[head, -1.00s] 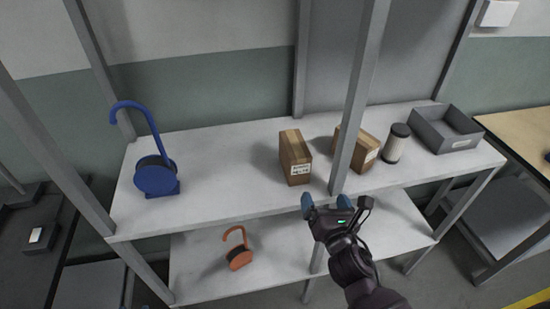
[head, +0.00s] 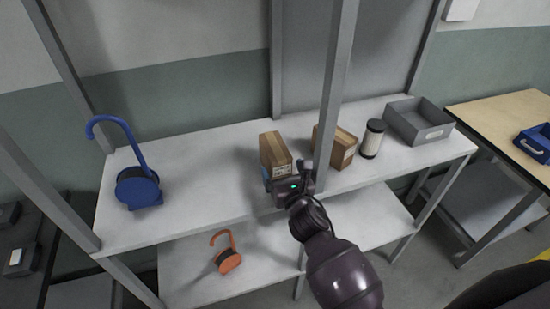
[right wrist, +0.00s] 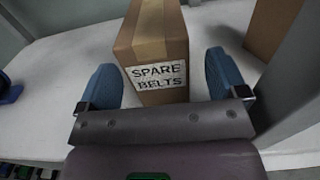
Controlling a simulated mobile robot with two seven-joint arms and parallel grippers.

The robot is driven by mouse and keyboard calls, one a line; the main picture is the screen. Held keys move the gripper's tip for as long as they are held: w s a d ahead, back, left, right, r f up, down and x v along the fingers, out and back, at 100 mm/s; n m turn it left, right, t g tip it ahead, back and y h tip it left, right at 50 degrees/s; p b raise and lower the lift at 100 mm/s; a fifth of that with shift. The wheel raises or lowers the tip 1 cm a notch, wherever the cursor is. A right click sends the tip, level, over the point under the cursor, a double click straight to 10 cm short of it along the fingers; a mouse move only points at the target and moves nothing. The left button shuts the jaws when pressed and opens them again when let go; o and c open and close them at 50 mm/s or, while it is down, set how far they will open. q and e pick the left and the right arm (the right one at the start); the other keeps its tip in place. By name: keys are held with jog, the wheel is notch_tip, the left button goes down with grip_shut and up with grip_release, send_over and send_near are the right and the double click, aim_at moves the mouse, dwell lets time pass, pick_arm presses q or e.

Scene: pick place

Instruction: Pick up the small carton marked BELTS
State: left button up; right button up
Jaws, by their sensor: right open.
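The small carton (head: 275,150) stands upright on the upper shelf, left of the front post. In the right wrist view the carton (right wrist: 158,42) shows its white label, reading SPARE BELTS, between the fingers. My right gripper (right wrist: 163,88) is open, with one blue finger on each side of the carton's lower front and a visible gap at each side. In the head view the right gripper (head: 285,184) is at the carton's front and hides its lower part. My left gripper is not in view.
A grey post (head: 335,95) rises just right of the carton. Behind it are another carton (head: 342,147), a dark-capped canister (head: 372,138) and a grey bin (head: 420,120). A blue reel (head: 138,187) stands left; an orange one (head: 228,258) is on the lower shelf. Shelf between blue reel and carton is clear.

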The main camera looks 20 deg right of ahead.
jog(key=w, duration=0.4)
jog(key=shift+a, duration=0.15)
jog(key=c, duration=0.9)
jog(key=shift+c, duration=1.1)
jog(key=shift+r, duration=0.15)
